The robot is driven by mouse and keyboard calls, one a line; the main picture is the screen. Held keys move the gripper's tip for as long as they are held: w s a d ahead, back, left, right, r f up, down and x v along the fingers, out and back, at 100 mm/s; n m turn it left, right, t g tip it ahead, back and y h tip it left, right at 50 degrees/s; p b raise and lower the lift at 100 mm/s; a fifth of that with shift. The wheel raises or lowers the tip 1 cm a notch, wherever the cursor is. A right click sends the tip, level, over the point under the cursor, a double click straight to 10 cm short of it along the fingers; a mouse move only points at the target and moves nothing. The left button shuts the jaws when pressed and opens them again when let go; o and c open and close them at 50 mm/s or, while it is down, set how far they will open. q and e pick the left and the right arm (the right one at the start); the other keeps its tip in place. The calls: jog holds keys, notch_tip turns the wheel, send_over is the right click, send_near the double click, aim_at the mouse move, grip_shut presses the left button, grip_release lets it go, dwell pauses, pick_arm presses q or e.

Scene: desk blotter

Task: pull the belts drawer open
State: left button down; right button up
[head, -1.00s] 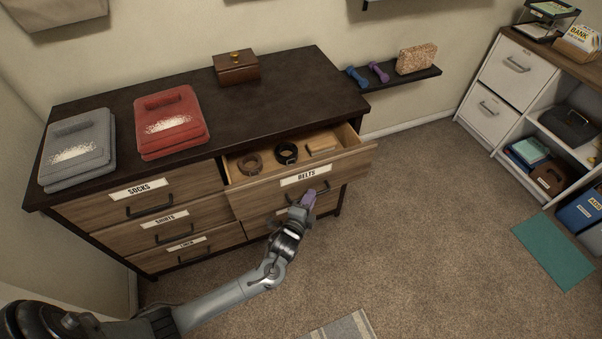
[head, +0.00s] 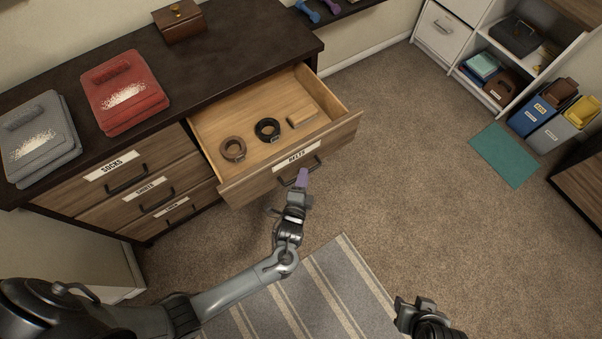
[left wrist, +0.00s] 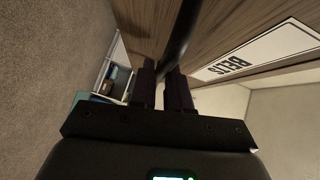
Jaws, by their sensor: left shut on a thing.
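The belts drawer (head: 262,180) is far out of the dresser, with its label "BELTS" (head: 297,156) on the front. My left gripper (head: 302,178) is at the drawer's dark bar handle. In the left wrist view the two fingers (left wrist: 162,85) are shut on the handle (left wrist: 182,30), beside the label. My right gripper (head: 414,306) is low in the head view, away from the drawer; its finger gap is unclear.
The dresser top (head: 225,50) holds a grey folded stack (head: 38,140), a red folded stack (head: 125,92) and a wooden box (head: 180,22). A striped rug (head: 310,290) lies in front. Carpet (head: 420,190) to the right is clear up to bins (head: 535,115) and shelves.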

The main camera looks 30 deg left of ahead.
pick_arm(q)
jog(key=c, duration=1.2)
grip_release()
jog(key=shift+o, duration=0.2)
jog(key=p+v, duration=0.2)
jog(key=v, duration=0.8)
jog(key=shift+s, duration=0.4)
jog(key=shift+r, duration=0.1)
